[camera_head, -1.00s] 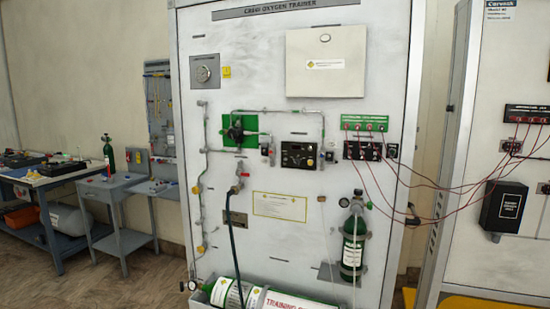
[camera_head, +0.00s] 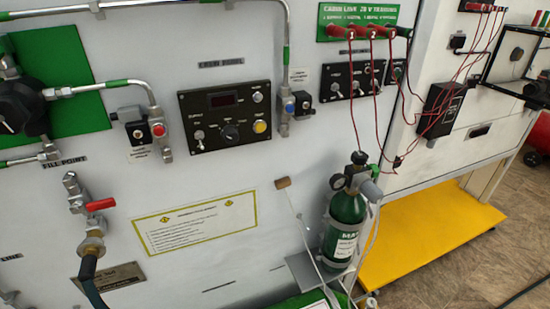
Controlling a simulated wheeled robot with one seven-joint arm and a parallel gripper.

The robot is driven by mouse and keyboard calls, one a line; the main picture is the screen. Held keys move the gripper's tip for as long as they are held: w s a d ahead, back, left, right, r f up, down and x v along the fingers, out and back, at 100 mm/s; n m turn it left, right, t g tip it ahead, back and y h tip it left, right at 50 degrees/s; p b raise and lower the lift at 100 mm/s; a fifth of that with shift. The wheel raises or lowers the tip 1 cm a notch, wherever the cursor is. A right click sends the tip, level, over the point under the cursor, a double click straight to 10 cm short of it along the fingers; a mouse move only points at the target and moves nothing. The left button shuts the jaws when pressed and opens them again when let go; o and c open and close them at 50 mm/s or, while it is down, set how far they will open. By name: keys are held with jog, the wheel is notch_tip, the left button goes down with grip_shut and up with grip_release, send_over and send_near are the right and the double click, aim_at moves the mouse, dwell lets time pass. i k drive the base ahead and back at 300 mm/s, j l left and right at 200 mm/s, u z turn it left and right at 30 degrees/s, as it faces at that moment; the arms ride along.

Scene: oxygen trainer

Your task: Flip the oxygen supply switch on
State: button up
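A black control panel (camera_head: 228,118) is fixed to the white trainer board, left of the picture's middle. A small metal toggle switch (camera_head: 199,137) sits at its left side under a label that seems to read "SUPPLY". Whether its lever points up or down is too small to tell. My gripper is not in view, and nothing hides the panel.
Pipes with valves (camera_head: 150,125) flank the panel. A red-handled valve (camera_head: 100,204) with a hose is at lower left. A green oxygen bottle (camera_head: 345,222) stands at lower right. Red leads (camera_head: 424,100) hang at upper right. A yellow platform (camera_head: 425,238) lies beyond.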

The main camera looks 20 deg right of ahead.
aim_at(202, 147)
jog(key=i+j, duration=0.75)
